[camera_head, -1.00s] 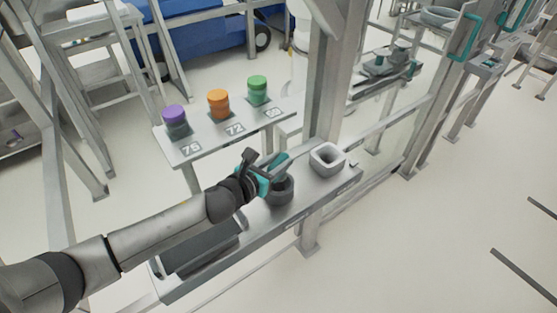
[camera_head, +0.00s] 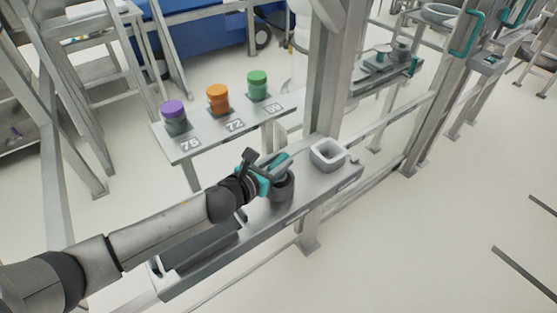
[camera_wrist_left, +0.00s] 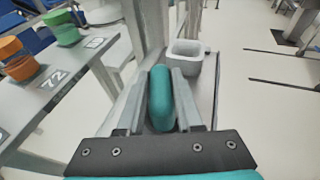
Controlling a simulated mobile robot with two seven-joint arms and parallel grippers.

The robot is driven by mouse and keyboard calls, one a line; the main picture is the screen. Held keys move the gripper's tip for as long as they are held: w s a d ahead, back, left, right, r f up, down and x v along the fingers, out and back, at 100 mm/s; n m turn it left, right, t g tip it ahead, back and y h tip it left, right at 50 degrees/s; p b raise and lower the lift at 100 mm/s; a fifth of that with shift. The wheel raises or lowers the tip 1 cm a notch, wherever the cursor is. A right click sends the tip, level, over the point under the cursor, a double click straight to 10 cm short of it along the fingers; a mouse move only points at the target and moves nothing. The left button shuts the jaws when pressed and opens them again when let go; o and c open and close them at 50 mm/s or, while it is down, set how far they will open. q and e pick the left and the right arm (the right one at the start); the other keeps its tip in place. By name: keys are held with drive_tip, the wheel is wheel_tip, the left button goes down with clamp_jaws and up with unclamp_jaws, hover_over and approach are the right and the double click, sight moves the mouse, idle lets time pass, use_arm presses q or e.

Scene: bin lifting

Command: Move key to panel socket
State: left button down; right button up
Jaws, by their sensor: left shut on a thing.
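The key's teal handle (camera_wrist_left: 161,98) stands between the two grey fingers of my left gripper (camera_wrist_left: 160,100) in the left wrist view, and the gripper is shut on it. In the head view the left gripper (camera_head: 279,168) is at a round dark grey holder (camera_head: 284,189) on the grey panel ledge (camera_head: 262,216). The key's lower part is hidden, so I cannot tell how deep it sits in the holder. A square, light grey socket (camera_head: 328,153) stands to the right on the same ledge. It also shows ahead of the fingers in the left wrist view (camera_wrist_left: 186,55). My right gripper is out of view.
A shelf (camera_head: 188,150) behind carries purple (camera_head: 173,108), orange (camera_head: 217,94) and green (camera_head: 257,80) topped cylinders above number labels. An upright metal post (camera_head: 328,80) rises just behind the square socket. The floor right of the ledge is clear.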

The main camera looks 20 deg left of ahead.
use_arm(q)
unclamp_jaws()
idle(0.8)
drive_tip(key=shift+r, duration=0.1)
wheel_tip(320, 180, up, 9)
drive_tip(key=p, duration=0.9)
drive_tip(key=shift+p, duration=0.35)
idle(0.5)
